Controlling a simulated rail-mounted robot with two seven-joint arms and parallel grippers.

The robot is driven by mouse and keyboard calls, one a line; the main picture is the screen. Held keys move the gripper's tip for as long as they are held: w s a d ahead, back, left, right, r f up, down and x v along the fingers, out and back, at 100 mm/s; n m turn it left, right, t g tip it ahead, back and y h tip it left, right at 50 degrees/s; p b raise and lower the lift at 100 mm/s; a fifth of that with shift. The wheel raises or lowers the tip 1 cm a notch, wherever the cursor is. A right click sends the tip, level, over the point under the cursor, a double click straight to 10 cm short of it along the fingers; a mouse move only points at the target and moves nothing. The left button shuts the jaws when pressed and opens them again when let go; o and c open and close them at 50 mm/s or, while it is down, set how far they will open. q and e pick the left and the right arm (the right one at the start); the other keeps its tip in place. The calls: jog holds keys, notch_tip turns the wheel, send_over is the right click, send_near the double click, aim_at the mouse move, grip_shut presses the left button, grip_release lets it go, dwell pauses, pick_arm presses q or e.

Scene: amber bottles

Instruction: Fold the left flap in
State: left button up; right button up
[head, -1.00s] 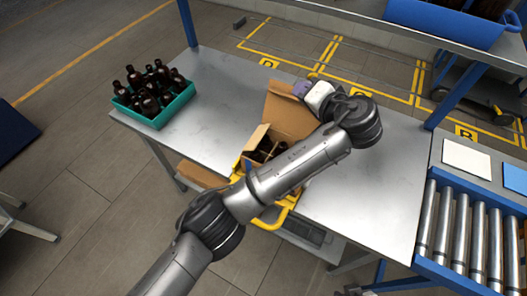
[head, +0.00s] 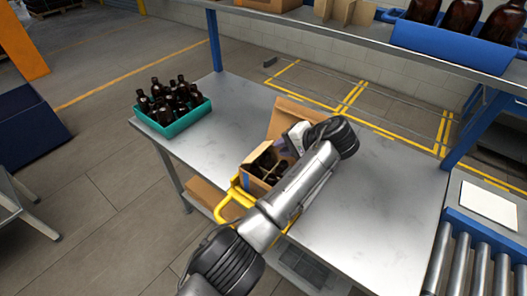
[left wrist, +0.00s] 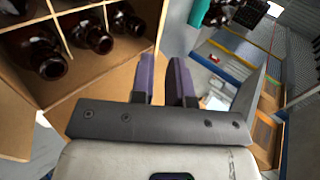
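An open cardboard box (head: 250,182) with dark bottles in it stands at the table's front edge. Its far flap (head: 290,112) stands up at the back. The box's near-left edge shows, but my arm hides its right part and I cannot tell how the left flap lies. My left gripper (head: 286,146) is over the box's back right part, close to the far flap. In the left wrist view its purple fingers (left wrist: 165,82) are a little apart with nothing visible between them. The box's divided inside with bottles (left wrist: 95,35) lies just left of them. My right gripper is out of view.
A teal crate of amber bottles (head: 203,119) stands at the table's left end. A yellow frame (head: 225,212) is at the box's front. The metal table (head: 375,200) is clear to the right, before a roller conveyor (head: 462,255). A shelf (head: 330,38) runs above the back.

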aim_at(263, 149)
pick_arm(q)
jog(key=b+x, duration=0.1)
jog(key=x, duration=0.7)
jog(key=shift+w+a+f+b, duration=0.1)
jog(key=shift+a+f+b, duration=0.15)
jog(key=shift+b, duration=0.15)
jog(key=shift+w+a, duration=0.1)
grip_shut()
